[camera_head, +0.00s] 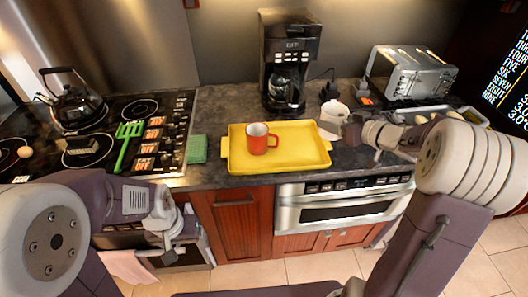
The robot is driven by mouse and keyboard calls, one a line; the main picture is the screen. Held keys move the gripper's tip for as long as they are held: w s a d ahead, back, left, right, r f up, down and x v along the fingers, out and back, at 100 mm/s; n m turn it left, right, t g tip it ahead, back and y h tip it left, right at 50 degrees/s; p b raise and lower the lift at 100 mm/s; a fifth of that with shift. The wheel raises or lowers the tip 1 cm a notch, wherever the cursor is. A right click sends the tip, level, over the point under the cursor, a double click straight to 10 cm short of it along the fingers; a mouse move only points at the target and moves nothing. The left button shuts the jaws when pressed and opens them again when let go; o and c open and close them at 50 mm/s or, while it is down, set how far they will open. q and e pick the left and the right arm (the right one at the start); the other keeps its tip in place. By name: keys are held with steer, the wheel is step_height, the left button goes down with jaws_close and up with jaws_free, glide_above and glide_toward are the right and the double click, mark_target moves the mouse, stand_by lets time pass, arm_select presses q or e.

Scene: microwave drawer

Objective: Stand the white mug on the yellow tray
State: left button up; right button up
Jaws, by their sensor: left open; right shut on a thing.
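The white mug (333,112) is at the right end of the yellow tray (300,146), close to its back right corner. My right gripper (350,128) reaches in from the right and is shut on the white mug. I cannot tell whether the mug touches the counter or is held a little above it. The yellow tray lies flat on the dark counter, and an orange-red mug (257,140) stands upright on its left half. My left gripper (170,252) is open and empty, low in front of the counter, below the stove.
A black coffee maker (289,60) stands behind the tray. A silver toaster (410,72) is at the back right. A green sponge (197,149) lies left of the tray, beside the stove with a kettle (73,103) and a green spatula (126,142). The tray's right half is bare.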

steer(key=shift+d, duration=0.45)
steer(key=shift+w+f, duration=0.1)
steer(key=shift+f, duration=0.1)
steer(key=b, duration=0.4)
glide_above(297, 148)
step_height(297, 148, down, 7)
steer(key=shift+r, duration=0.15)
steer(key=shift+w+a, duration=0.1)
step_height(297, 148, down, 4)
steer(key=shift+b, duration=1)
